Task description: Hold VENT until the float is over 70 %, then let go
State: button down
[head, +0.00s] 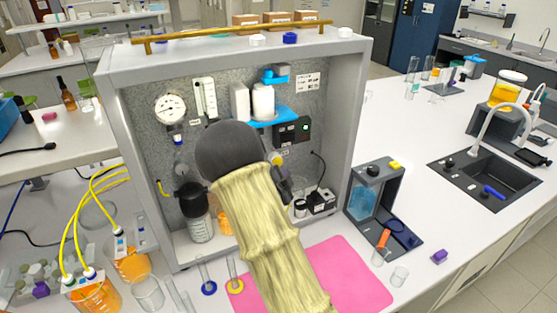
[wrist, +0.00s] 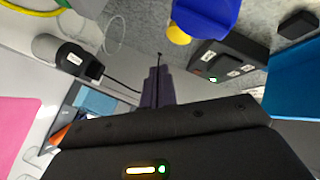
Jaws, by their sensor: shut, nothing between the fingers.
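The float gauge, a clear upright tube on a white plate (head: 205,98), is on the rig's back panel in the head view; its float level is too small to read. A dark control box (head: 292,131) with small labels is right of centre on the panel. It also shows in the wrist view (wrist: 232,60) with a green light; no VENT label is legible. My gripper's dark fingers (wrist: 158,78) are together and empty in the wrist view, pointing into the rig, below and left of the control box. My arm hides most of the gripper in the head view. I cannot tell whether the fingertips touch anything.
The rig's grey frame (head: 348,130) surrounds the panel. A round gauge (head: 171,108) and a blue bracket (head: 272,117) are on it. A yellow knob (wrist: 180,36) is near the fingers. A pink mat (head: 350,275) and glassware stand in front.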

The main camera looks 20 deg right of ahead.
aim_at(281, 162)
jog(key=shift+w, duration=1.25)
jog(key=shift+w+b, duration=0.25)
jog(key=shift+b, duration=0.1)
dwell(0.8)
jog(key=shift+w, duration=0.25)
jog(key=shift+w, duration=0.15)
dwell(0.5)
jog(key=shift+w+a+r, duration=0.25)
jog(key=shift+w+r, duration=0.05)
jog(key=shift+w, duration=0.05)
dwell(4.3)
